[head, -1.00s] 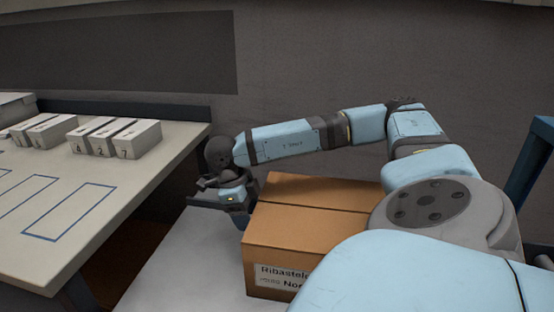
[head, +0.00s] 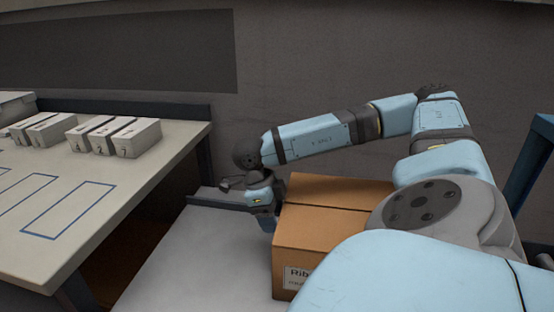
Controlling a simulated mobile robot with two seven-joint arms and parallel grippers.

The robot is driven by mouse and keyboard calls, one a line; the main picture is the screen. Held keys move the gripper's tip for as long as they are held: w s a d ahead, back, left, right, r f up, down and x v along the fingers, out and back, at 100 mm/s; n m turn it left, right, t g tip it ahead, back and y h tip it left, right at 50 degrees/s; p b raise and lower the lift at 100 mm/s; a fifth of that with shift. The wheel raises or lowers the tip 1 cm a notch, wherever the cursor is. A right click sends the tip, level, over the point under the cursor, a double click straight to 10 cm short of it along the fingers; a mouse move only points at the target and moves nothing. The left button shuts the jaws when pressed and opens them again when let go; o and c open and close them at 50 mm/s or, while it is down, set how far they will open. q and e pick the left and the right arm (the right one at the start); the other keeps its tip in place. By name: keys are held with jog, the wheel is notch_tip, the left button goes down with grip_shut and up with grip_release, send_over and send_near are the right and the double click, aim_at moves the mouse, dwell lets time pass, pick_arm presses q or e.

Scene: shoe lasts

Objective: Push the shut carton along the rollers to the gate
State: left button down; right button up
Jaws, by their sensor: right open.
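The shut brown carton (head: 322,236) stands on a pale grey surface (head: 200,265), with a white printed label on its front face. My arm covers its right part. My right gripper (head: 266,218) is open and points down at the carton's left side. It seems to touch that side, but the contact is not clear. No separate rollers can be made out on the surface. A blue frame (head: 530,165) stands at the right edge; I cannot tell whether it is the gate. My left gripper is out of view.
A light table (head: 130,215) with blue outlined rectangles stands at the left, bearing several white numbered boxes (head: 128,137). A dark low rail (head: 215,200) runs behind the grey surface. The surface left of the carton is clear.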

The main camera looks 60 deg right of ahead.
jog(key=shift+s+d, duration=0.15)
jog(key=shift+s, duration=0.55)
